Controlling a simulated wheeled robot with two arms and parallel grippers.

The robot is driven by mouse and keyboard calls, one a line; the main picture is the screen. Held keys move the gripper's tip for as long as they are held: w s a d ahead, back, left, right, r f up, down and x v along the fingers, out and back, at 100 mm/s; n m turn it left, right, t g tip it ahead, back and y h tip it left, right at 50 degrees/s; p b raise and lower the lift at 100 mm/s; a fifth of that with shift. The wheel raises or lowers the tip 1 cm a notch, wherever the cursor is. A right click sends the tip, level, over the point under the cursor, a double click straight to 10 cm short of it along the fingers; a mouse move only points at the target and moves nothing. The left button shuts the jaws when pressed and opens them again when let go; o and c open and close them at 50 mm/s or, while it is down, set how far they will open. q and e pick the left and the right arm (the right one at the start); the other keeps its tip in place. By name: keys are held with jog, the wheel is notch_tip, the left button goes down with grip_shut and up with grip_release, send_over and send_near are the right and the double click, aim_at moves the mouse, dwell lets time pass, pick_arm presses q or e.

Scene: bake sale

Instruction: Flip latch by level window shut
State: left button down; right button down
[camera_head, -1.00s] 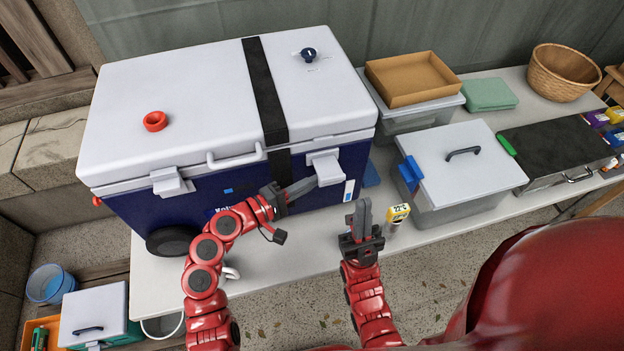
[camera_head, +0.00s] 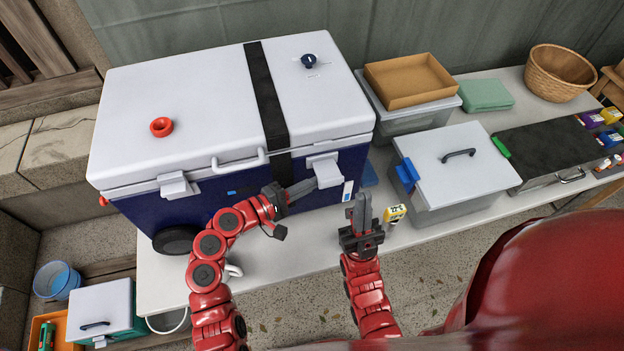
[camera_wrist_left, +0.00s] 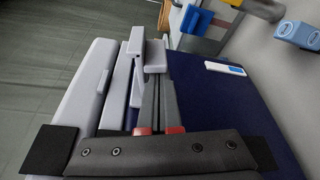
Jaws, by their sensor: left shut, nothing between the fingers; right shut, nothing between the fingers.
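The big blue cooler with a white lid (camera_head: 190,95) stands on the table. Its right-hand latch (camera_head: 326,171) is a light grey flap on the front, beside the level window (camera_head: 348,190), a small white and blue strip. My left gripper (camera_head: 314,183) is shut and empty, with its tips at the latch's lower left edge; contact cannot be told. In the left wrist view, the latch (camera_wrist_left: 155,56) is just beyond the fingers, and the level window (camera_wrist_left: 225,68) is to the right. My right gripper (camera_head: 361,205) is shut and empty, in front of the cooler's right end.
A second latch (camera_head: 175,186) and a handle (camera_head: 240,162) are on the cooler's front. A yellow thermometer (camera_head: 395,213) and a grey lidded box (camera_head: 455,165) stand to the right. A white mug (camera_head: 233,271) is partly hidden behind my left arm.

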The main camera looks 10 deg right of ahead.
aim_at(321, 173)
pick_arm(q)
notch_tip(321, 173, up, 3)
jog(key=n+g+p, duration=0.1)
jog(key=n+p, duration=0.2)
jog(key=p, duration=0.6)
jog(key=shift+w+n+y, duration=0.1)
jog(key=shift+n+y, duration=0.2)
jog(key=shift+y, duration=0.1)
jog(key=shift+r, duration=0.1)
jog(key=shift+w+r, duration=0.2)
jog(key=shift+r, duration=0.05)
jog(key=shift+w+r, duration=0.1)
jog(key=shift+r, duration=0.1)
